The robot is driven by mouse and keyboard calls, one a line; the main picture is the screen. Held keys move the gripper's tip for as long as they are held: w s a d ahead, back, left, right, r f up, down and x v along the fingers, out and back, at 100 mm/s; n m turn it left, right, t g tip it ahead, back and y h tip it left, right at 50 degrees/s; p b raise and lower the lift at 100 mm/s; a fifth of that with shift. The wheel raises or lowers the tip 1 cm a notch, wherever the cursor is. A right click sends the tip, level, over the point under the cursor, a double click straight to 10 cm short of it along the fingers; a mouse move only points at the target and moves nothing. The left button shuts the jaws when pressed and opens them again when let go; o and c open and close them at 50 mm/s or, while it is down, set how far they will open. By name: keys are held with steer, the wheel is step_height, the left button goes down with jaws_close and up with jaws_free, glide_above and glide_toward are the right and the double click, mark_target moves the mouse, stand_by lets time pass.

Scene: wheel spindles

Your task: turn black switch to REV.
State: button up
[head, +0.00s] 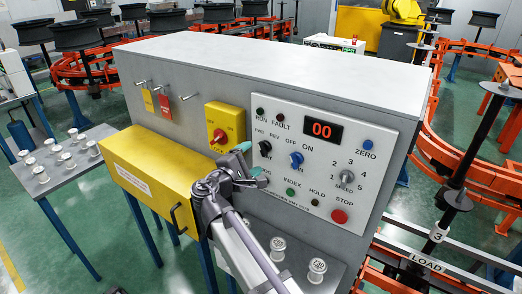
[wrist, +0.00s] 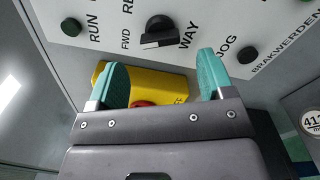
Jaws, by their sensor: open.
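The black switch (head: 265,148) is a round knob with a raised grip at the upper left of the white control panel (head: 352,213). FWD and REV are printed above it. In the wrist view the switch (wrist: 160,31) lies beyond the gap between my fingertips, with a pale mark at its edge by FWD; which setting it points to is hard to tell. My gripper (head: 250,160) has teal fingertips, is open and empty, and is just left of the switch, apart from it. In the wrist view my gripper (wrist: 163,65) has its fingers spread wide.
A blue switch (head: 296,159) is close right of the black one. A yellow box with a red knob (head: 219,136) is to the left, above a yellow drawer-like case (head: 150,180). Green and black buttons and a red stop button (head: 339,216) line the panel's bottom.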

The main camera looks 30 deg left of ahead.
mark_target(261, 152)
steer(key=w, duration=0.5)
steer(key=shift+w+d, duration=0.2)
steer(key=shift+w, duration=0.2)
steer(key=c, duration=0.9)
